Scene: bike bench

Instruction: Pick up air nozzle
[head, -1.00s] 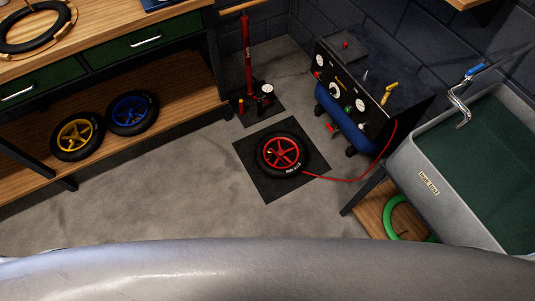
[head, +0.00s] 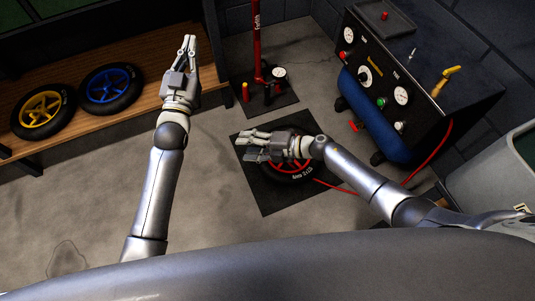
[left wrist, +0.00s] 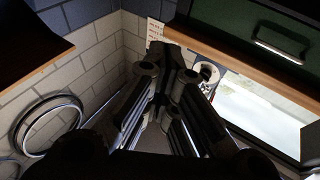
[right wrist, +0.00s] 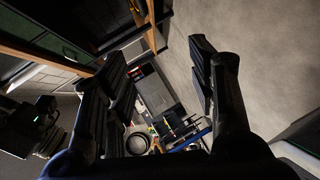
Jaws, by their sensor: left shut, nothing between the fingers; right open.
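A small yellow-handled tool (head: 446,80), which looks like the air nozzle, sits on top of the dark compressor cabinet (head: 388,75) at the right. A red hose (head: 337,187) runs from the cabinet to the red-rimmed wheel (head: 290,178) on a black floor mat. My right gripper (head: 245,148) is open and empty over the wheel and hides its upper left part. Its spread fingers fill the right wrist view (right wrist: 160,85). My left gripper (head: 188,42) is shut and empty at the left, pointing up, beside the shelf. Both grippers are well left of the yellow-handled tool.
A red floor pump (head: 257,45) stands behind the mat (head: 262,200). A yellow-rimmed wheel (head: 42,110) and a blue-rimmed wheel (head: 109,88) lie on the wooden shelf (head: 155,68). A grey sink (head: 480,180) is at the right edge. The floor between shelf and mat is clear.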

